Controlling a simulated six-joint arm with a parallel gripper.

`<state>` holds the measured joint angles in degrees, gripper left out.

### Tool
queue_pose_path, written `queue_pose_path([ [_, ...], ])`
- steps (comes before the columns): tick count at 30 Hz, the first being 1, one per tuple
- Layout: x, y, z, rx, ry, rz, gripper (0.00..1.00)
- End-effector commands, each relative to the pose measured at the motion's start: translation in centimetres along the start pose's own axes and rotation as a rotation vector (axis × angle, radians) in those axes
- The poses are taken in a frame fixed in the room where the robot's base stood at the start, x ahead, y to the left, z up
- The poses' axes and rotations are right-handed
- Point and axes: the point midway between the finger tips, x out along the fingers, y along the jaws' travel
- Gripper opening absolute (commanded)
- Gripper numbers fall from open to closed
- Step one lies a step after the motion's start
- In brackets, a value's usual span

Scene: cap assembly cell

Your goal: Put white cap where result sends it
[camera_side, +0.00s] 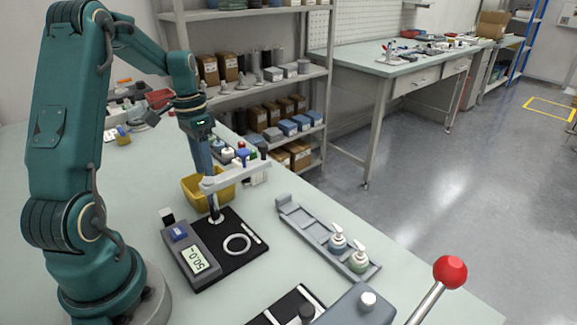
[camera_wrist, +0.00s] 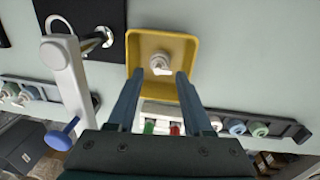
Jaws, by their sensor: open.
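My gripper (camera_side: 207,172) points down over the yellow bin (camera_side: 190,197), partly behind the white arm of the tester. In the wrist view my gripper (camera_wrist: 159,74) is open, its fingers apart over the yellow bin (camera_wrist: 190,45). A white cap with a pump-like shape (camera_wrist: 160,64) lies in the bin, just ahead of the fingertips. It appears free of the fingers. In the side view the bin's inside is mostly hidden. A dark tester (camera_side: 190,250) with a digital display (camera_side: 194,260) stands in front; its digits are hard to read with certainty.
A white swing arm (camera_side: 237,176) reaches beside the bin; it also shows in the wrist view (camera_wrist: 68,85). A rack of coloured caps (camera_side: 243,155) stands behind. A grey rail (camera_side: 303,222) holds two pump bottles (camera_side: 348,250) at right. A red-knobbed lever (camera_side: 450,272) is nearest.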

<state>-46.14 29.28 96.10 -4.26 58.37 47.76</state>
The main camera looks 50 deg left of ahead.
Motion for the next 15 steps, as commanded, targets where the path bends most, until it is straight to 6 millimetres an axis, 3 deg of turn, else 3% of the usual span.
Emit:
queue_pose_path([
  [6,-4.8,-0.1,-0.1,0.000,0.005,-0.005,0.51],
  [15,-7.5,0.1,0.0,0.000,0.001,-0.002,0.51],
])
